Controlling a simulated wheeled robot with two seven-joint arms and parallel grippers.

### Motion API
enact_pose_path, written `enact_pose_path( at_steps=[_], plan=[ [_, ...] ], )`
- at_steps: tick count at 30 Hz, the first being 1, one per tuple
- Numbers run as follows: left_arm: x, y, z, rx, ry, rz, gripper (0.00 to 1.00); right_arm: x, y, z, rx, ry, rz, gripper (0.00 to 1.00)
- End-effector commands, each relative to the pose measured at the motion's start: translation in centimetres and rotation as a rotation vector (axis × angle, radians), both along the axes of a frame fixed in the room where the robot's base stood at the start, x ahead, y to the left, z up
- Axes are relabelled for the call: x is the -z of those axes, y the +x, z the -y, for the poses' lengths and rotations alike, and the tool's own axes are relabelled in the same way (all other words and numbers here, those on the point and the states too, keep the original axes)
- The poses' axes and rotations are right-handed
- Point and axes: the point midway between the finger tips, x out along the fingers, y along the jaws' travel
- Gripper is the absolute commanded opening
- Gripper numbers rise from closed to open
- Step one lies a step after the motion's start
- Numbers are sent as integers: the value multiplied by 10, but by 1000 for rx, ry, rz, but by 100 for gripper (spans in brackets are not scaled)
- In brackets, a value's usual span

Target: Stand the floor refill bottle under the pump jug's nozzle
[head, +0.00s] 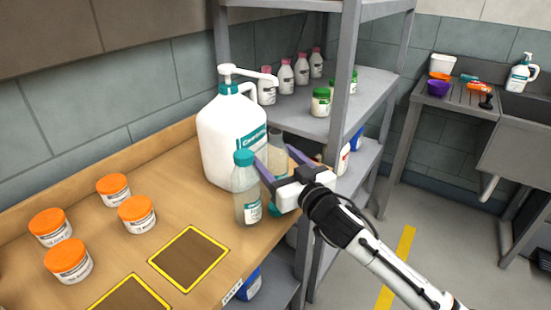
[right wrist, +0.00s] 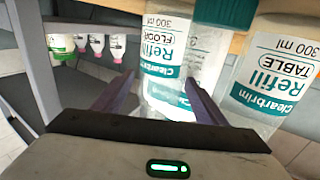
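The white pump jug (head: 225,135) stands on the wooden counter, its nozzle (head: 268,79) pointing right. The uncapped, clear floor refill bottle (head: 277,146) stands upright beside the jug, below the nozzle's end; I cannot tell whether it is exactly under it. The right wrist view, upside down, shows its FLOOR label (right wrist: 168,55). My right gripper (head: 276,156) is open, its fingers pointing at this bottle, with no clear grip; it also shows in the right wrist view (right wrist: 160,88). A teal cap (head: 274,210) lies low by the gripper. My left gripper is out of view.
The teal-capped table refill bottle (head: 246,190) stands close left of my right gripper; its TABLE label (right wrist: 280,75) shows in the right wrist view. Orange-lidded jars (head: 68,260) and a yellow-edged square (head: 188,257) are on the counter. A grey shelf (head: 310,122) holds bottles behind.

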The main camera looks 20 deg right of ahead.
Motion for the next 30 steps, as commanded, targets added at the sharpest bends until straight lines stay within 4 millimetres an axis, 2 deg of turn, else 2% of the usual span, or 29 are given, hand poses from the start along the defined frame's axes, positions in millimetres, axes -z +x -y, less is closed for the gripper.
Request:
enact_pose_path(
  at_steps=[8, 11, 14, 24, 30],
  plan=[
    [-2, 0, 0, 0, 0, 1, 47, -2, 0, 0, 0, -1, 0, 65],
    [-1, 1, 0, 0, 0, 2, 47, -1, -7, 1, -1, 1, 0, 65],
    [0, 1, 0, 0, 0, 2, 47, 0, -23, 4, -2, 1, -2, 65],
    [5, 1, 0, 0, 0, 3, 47, 0, -92, 18, -1, 0, -2, 65],
    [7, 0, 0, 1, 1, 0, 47, -1, -113, 22, -1, 0, -1, 65]
  ],
)
